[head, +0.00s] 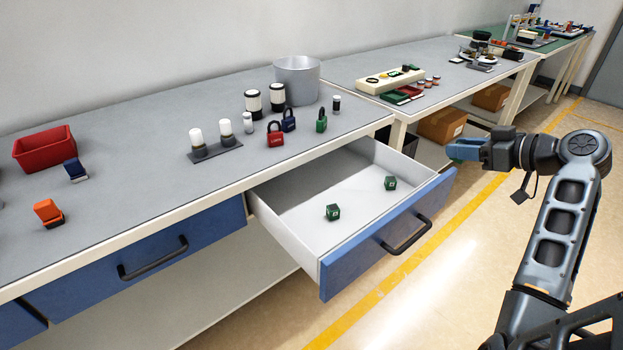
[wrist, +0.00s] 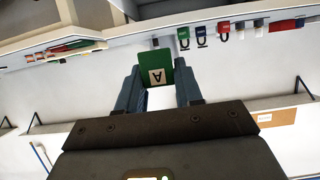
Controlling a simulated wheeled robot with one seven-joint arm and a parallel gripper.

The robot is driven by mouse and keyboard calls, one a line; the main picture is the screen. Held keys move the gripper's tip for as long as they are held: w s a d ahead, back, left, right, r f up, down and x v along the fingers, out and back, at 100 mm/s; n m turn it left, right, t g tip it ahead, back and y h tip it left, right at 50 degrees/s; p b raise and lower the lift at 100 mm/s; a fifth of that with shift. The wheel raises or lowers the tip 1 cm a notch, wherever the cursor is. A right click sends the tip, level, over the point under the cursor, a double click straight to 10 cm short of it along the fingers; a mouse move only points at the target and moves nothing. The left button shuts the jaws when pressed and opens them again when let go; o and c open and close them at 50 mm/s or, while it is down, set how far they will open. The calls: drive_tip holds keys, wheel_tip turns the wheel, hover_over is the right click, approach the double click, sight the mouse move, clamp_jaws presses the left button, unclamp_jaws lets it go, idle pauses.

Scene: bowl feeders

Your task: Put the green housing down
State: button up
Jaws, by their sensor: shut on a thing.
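My gripper is in the air to the right of the open drawer, apart from the tables. Two similar green blocks, one nearer (head: 333,212) and one farther right (head: 390,183), lie apart on the floor of the white drawer (head: 290,195) with a blue front.
Green, blue (head: 288,120) and red (head: 275,134) padlocks stand on the grey worktop (head: 130,130) near its edge. A metal pot (head: 297,80) and a red bin (head: 44,148) are also on it. A cream feeder block (head: 390,79) lies on the farther table. Much of the drawer floor is bare.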

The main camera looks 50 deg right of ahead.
drive_tip(key=shift+w, duration=0.4)
drive_tip(key=w+a+f, duration=0.4)
drive_tip(key=w+f, duration=0.6)
drive_tip(key=f, duration=0.1)
drive_tip(key=shift+w+a+p, duration=0.2)
drive_tip(key=shift+a+p, duration=0.15)
drive_tip(key=shift+p, duration=0.05)
drive_tip(key=shift+f+b, duration=0.4)
drive_tip(key=shift+f+b, duration=0.2)
drive_tip(key=shift+b, duration=0.1)
drive_tip(key=o, duration=1)
